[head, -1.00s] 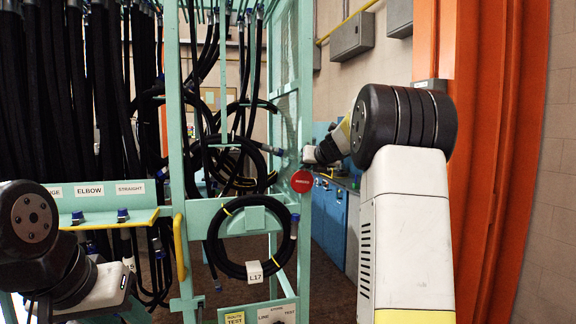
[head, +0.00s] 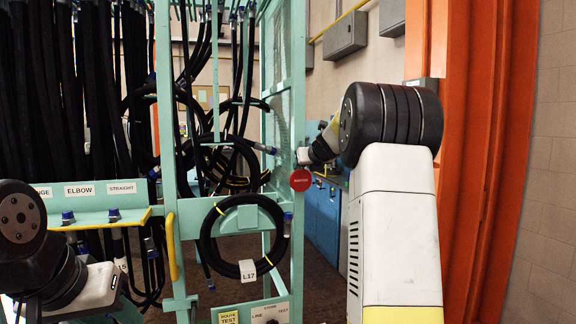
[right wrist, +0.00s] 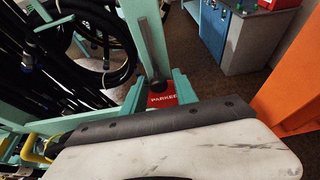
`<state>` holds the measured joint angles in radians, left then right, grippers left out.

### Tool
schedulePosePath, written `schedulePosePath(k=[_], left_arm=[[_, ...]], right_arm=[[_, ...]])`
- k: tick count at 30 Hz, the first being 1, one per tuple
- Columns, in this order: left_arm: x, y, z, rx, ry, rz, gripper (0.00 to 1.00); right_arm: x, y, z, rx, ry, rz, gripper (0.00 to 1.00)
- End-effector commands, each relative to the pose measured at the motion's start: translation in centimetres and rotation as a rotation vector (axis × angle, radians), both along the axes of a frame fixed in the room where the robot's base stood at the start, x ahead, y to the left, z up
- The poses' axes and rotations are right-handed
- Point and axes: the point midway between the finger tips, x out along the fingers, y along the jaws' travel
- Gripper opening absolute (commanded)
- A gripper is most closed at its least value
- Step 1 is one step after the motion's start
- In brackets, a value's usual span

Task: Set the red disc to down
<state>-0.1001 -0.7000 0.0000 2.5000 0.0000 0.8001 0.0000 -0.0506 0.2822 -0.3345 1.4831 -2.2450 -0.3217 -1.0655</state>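The red disc (head: 301,180) hangs at the right-hand post of the teal hose rack in the head view, its white lettering level. In the right wrist view a red face lettered "PARKED" (right wrist: 162,95) shows between teal parts below a grey upright bar.
A coiled black hose tagged L17 (head: 248,270) hangs left of the disc. A panel labelled ROUTE TEST (head: 229,317) is below it. Many black hoses (head: 70,90) hang at the left. Blue cabinets (head: 322,215) stand behind, and an orange pillar (head: 470,150) is at the right.

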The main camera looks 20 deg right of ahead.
Motion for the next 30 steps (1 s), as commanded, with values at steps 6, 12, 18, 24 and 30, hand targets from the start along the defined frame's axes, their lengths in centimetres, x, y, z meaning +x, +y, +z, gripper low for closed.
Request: schedulePosePath(k=[6, 12, 18, 24, 30], left_arm=[[0.0, 0.0, 0.0, 0.000, 0.000, 0.000, 0.36], [0.0, 0.0, 0.0, 0.000, 0.000, 0.000, 0.36], [0.0, 0.0, 0.0, 0.000, 0.000, 0.000, 0.36], [0.0, 0.0, 0.0, 0.000, 0.000, 0.000, 0.36], [0.0, 0.0, 0.0, 0.000, 0.000, 0.000, 0.36]], right_arm=[[0.0, 0.0, 0.1, 0.001, -0.002, 0.000, 0.43], [-0.5, 0.0, 0.4, 0.001, -0.004, 0.000, 0.43], [-3.4, 0.0, 1.7, 0.001, -0.006, 0.001, 0.43], [-6.2, -0.1, 2.7, 0.001, -0.003, 0.000, 0.43], [-7.2, -0.2, 3.1, 0.000, -0.002, 0.000, 0.43]])
